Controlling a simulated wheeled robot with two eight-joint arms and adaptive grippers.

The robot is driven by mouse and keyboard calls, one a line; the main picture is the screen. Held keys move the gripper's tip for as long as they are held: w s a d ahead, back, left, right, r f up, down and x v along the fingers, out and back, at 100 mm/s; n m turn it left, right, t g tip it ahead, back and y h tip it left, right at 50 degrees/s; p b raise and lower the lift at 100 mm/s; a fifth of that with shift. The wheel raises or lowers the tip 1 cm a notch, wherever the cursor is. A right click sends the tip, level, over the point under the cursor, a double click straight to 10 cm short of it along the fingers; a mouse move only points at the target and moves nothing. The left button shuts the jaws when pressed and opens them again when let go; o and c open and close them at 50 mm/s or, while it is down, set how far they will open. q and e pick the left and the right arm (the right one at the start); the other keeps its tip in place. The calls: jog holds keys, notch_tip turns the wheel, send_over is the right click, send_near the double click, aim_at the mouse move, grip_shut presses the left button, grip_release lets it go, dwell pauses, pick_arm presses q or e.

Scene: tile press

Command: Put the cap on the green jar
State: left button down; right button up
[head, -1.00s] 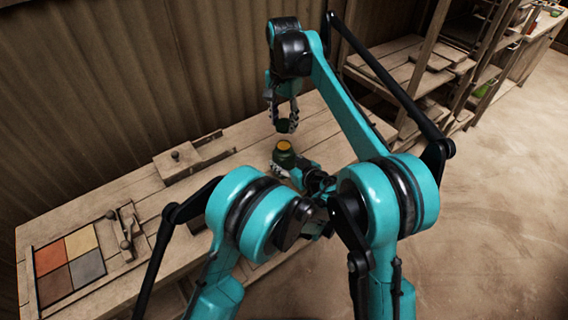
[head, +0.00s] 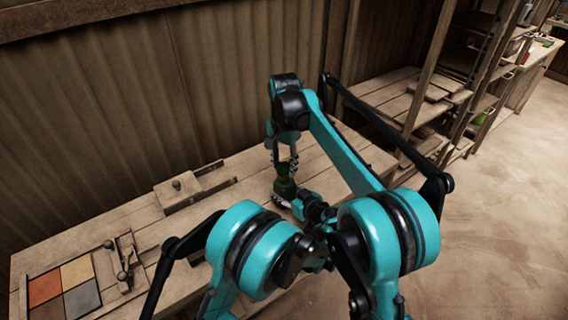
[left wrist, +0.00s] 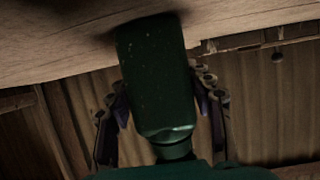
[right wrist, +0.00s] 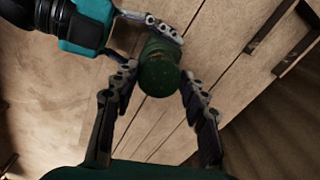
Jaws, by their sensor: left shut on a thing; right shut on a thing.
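The green jar (head: 285,188) stands upright on the bench in the head view. My left gripper (head: 282,201) is shut on its body from the side. The jar (left wrist: 155,75) fills the middle of the left wrist view, between the fingers, and looks inverted there. My right gripper (head: 285,166) points down right above the jar and is shut on the dark green cap. The right wrist view shows the cap's round top (right wrist: 160,78) between the fingertips, in line with the jar. The cap is at the jar's mouth. I cannot tell whether it is fully seated.
A wooden block with a knob (head: 178,190) lies on the bench (head: 140,212) left of the jar. A tray of coloured tiles (head: 62,287) is at the bench's left end. A corrugated wall (head: 120,110) stands behind. Shelves (head: 430,115) are at the right.

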aim_at(284, 166)
jog(key=shift+f, duration=0.9)
jog(key=shift+f, duration=0.55)
jog(key=m, duration=0.5)
jog(key=shift+w+m, duration=0.1)
jog(key=shift+m, duration=0.2)
jog(key=m, duration=0.7)
jog(key=shift+w, duration=0.1)
jog(key=m, duration=1)
jog(key=shift+w, duration=0.15)
